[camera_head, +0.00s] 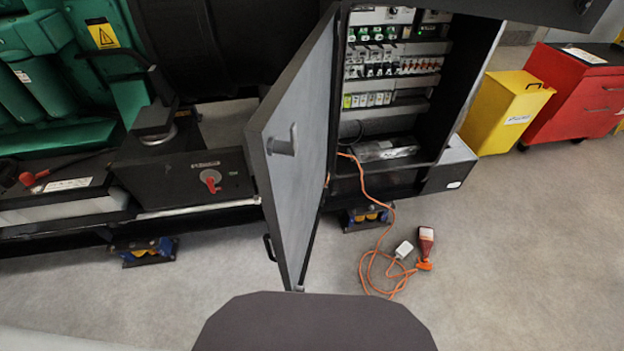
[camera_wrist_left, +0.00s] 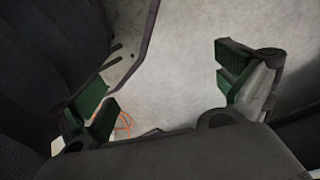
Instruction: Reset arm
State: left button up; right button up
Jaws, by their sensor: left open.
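My left gripper (camera_wrist_left: 165,88) shows in the left wrist view. Its two green-padded fingers stand wide apart, with nothing held between them. Pale grey floor lies behind the fingers, and a small part of an orange cord (camera_wrist_left: 123,124) shows near the left finger. Dark surfaces fill the left side of that view; I cannot tell what they are. Neither gripper shows in the head view, and my right gripper is in no view.
In the head view an electrical cabinet (camera_head: 463,95) stands with its grey door (camera_head: 297,165) swung open toward me. An orange cord (camera_head: 373,258) runs from it to a handheld device (camera_head: 426,243) on the floor. Yellow (camera_head: 497,113) and red (camera_head: 568,97) cabinets stand right. Genset equipment is left.

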pick_arm(q)
jog(key=s+a+r+p, duration=0.2)
jog(key=s+p, duration=0.4)
jog(key=s+a+r+g+p, duration=0.1)
jog(key=s+a+r+p, duration=0.1)
jog(key=s+p, duration=0.3)
jog(key=shift+s+a+y+p, duration=0.3)
jog(key=shift+s+p, duration=0.1)
jog(key=shift+s, duration=0.6)
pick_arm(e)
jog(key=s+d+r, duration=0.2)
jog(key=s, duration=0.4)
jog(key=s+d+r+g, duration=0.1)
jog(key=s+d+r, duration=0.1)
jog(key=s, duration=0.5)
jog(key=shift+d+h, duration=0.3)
pick_arm(q)
jog(key=shift+f, duration=0.1)
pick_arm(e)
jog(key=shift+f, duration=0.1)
pick_arm(q)
jog(key=shift+f+b, duration=1.95)
jog(key=shift+b, duration=0.15)
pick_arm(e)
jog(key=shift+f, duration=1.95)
pick_arm(q)
jog(key=shift+f+b, duration=0.3)
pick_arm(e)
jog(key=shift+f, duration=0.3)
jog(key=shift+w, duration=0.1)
